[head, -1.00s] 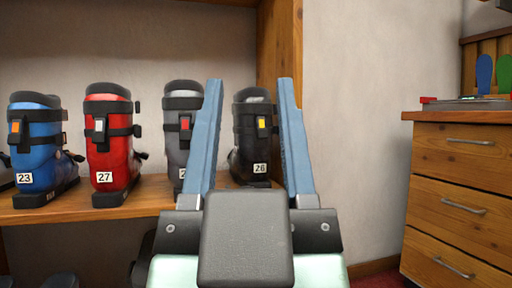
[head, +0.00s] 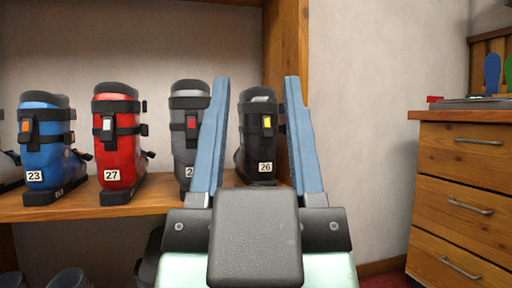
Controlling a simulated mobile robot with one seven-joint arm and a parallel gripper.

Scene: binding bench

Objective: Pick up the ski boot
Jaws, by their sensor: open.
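Several ski boots stand upright in a row on a wooden shelf. A black boot marked 26 (head: 260,135) with a yellow buckle shows between the two blue fingers of my gripper (head: 257,80). A grey boot with a red buckle (head: 188,115) stands left of it, its number partly hidden by the left finger. A red boot marked 27 (head: 117,140) and a blue boot marked 23 (head: 45,150) stand farther left. My gripper is open with nothing held. The black boot appears beyond the fingers; I cannot tell the exact gap.
The wooden shelf (head: 85,209) ends at an upright post (head: 288,40) close to the right of the black boot. More boots (head: 70,279) show below. A wooden drawer cabinet (head: 465,195) stands at the right, with bare wall (head: 385,110) between.

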